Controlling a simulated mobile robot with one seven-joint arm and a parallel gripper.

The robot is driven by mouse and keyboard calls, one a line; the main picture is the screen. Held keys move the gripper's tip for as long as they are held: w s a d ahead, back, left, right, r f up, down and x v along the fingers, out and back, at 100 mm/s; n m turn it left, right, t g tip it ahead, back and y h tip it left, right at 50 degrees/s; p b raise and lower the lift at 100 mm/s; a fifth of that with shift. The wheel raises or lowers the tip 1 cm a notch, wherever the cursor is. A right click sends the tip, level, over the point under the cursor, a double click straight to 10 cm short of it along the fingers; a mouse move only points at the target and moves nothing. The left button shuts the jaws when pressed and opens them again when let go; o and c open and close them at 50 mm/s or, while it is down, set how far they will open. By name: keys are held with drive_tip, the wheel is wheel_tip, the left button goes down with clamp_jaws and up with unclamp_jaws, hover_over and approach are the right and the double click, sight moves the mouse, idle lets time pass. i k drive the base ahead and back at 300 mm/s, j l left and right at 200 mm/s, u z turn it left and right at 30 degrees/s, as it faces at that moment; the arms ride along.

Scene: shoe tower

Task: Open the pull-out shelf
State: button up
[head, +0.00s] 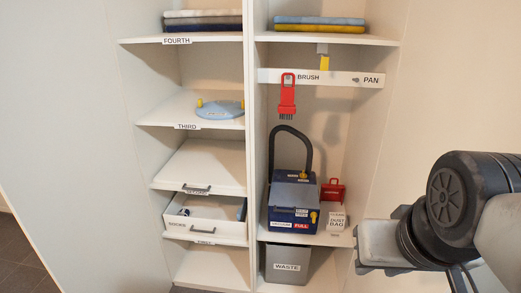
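A white shelf board (208,165) with a dark handle (197,189) on its front edge sits in the left column of the cabinet. A label at that edge is partly covered by the handle and seems to read SECOND. The board looks bare and level with the cabinet front. Just below it is a white drawer (180,226) labelled SOCKS with its own handle (207,231); its inside shows, with a few small items in it. My arm is at the right edge, well apart from the shelf.
A blue disc (219,110) lies on the THIRD shelf; folded cloths (203,19) lie on FOURTH. The right column holds a red brush (287,94) on a rail, a blue vacuum (293,203) with black hose, a dust bag box (331,216) and a WASTE bin (287,267).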

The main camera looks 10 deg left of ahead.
sight(208, 164)
drive_tip(key=i+j+u, duration=0.1)
drive_tip(key=u, duration=0.35)
drive_tip(key=i+u, duration=0.25)
drive_tip(key=u, duration=0.2)
drive_tip(key=i+l+u, duration=0.15)
drive_tip(key=i, duration=0.5)
drive_tip(key=i+l+u, duration=0.15)
drive_tip(key=i, duration=0.45)
